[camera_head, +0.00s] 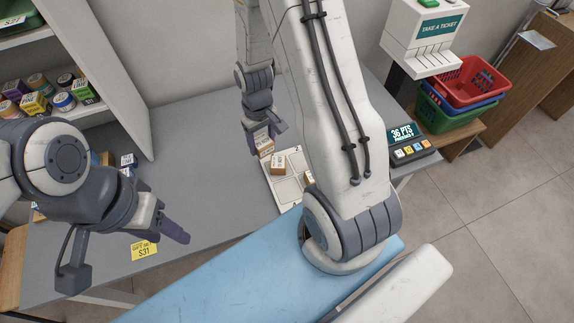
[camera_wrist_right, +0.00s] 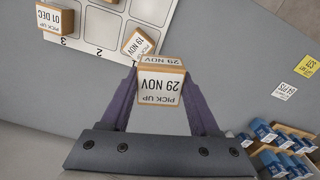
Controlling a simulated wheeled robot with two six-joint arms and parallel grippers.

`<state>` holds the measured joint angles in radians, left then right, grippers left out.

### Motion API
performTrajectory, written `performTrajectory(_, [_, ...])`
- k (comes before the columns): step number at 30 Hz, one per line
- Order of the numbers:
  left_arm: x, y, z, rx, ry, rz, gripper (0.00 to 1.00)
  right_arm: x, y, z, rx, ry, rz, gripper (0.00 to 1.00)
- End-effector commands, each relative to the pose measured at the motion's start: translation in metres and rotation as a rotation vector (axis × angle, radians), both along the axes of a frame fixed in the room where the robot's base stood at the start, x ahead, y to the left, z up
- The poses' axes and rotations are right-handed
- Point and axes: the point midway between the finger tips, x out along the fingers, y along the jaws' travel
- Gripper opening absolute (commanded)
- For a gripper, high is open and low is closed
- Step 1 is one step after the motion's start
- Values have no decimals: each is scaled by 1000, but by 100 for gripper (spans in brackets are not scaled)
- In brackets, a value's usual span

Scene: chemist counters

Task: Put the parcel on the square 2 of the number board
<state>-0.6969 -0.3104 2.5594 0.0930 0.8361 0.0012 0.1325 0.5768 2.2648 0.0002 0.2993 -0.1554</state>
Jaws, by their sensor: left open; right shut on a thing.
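The parcel (camera_wrist_right: 162,85), a small tan box with a white label reading "PICK UP 29 NOV", is between the fingers of my right gripper (camera_wrist_right: 162,92). In the head view the right gripper (camera_head: 264,138) and the parcel (camera_head: 266,148) are beside the back left corner of the number board. The white number board (camera_head: 288,192) has printed numbers; 2 and 3 show in the wrist view. Parcels marked "01 DEC" (camera_wrist_right: 55,19) and "19 NOV" (camera_wrist_right: 138,43) stand on it. The square by the 2 looks bare. My left gripper (camera_head: 174,229) is open and empty over the counter's front left.
Shelves with boxes and tins (camera_head: 40,95) stand at the left. A points display (camera_head: 405,140) and ticket dispenser (camera_head: 430,35) are at the right. My right arm hides part of the board. The counter's middle is clear.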

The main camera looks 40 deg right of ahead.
Motion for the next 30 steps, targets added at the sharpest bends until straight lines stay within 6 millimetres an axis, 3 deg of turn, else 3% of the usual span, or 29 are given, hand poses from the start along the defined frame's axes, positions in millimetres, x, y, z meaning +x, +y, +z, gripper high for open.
performTrajectory(1, [0,0,-30,1,1,0,50,-3,-24,-16,-2,-7,-6,3])
performTrajectory(6, [0,0,-86,1,2,-1,50,-36,-96,-26,-4,-7,34,3])
performTrajectory(9, [0,0,-114,1,2,-1,50,-63,-130,-28,-5,-7,61,3])
performTrajectory(13, [0,0,-140,1,1,-2,50,-97,-159,-30,-4,-4,91,3])
performTrajectory(18, [0,0,-156,1,1,-2,50,-125,-174,-29,-1,-1,120,3])
performTrajectory(21, [0,0,-158,1,1,-2,50,-128,-175,-29,0,0,132,3])
performTrajectory(25, [0,0,-156,1,1,-2,50,-111,-167,-39,3,3,142,3])
performTrajectory(30, [0,0,-154,1,1,-2,50,-74,-151,-63,4,4,144,3])
